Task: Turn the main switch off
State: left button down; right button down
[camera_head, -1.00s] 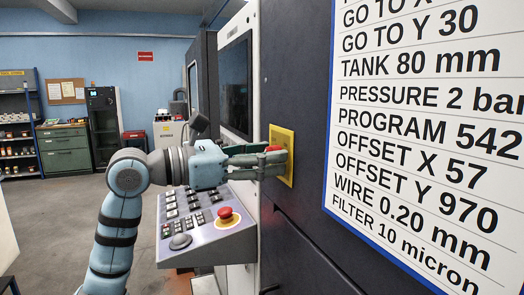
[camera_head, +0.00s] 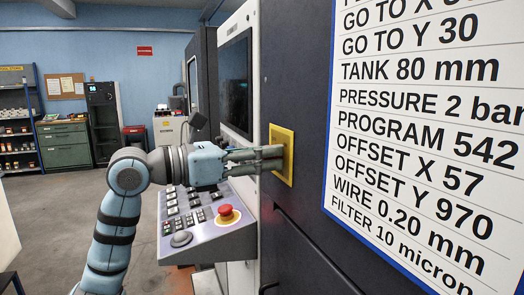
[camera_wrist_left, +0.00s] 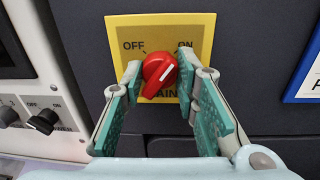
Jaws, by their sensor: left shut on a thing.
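The main switch is a red knob (camera_wrist_left: 158,73) on a yellow plate (camera_wrist_left: 207,27) marked OFF at the left and ON at the right. The lower lettering on the plate is partly covered. My right gripper is in neither view.
A control panel with a red emergency button (camera_head: 225,211) sits below my left gripper. A white sign (camera_head: 430,130) with settings is on the dark cabinet at the right. A black knob (camera_wrist_left: 44,121) with an ON label is at the left of the wrist view.

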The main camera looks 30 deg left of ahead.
pick_arm(q)
jog(key=shift+w+a+r+n+g+h+p, duration=0.1)
jog(key=shift+n+g+p, duration=0.1)
jog(key=shift+n+p, duration=1.95)
jog(key=shift+s+d+n+g+h+p, duration=0.15)
jog(key=shift+n+p, duration=1.15)
jog(key=shift+n, duration=1.7)
jog(key=shift+w+a+r+n+g+h+p, duration=0.15)
jog(key=shift+n+g+p, duration=0.1)
jog(key=shift+n+p, duration=1.9)
jog(key=shift+f+n+b, duration=0.1)
jog(key=shift+n+b, duration=0.3)
jog(key=shift+n, duration=0.1)
jog(key=c, duration=1.2)
grip_release()
jog(key=shift+f, duration=0.1)
jog(key=shift+c, duration=0.2)
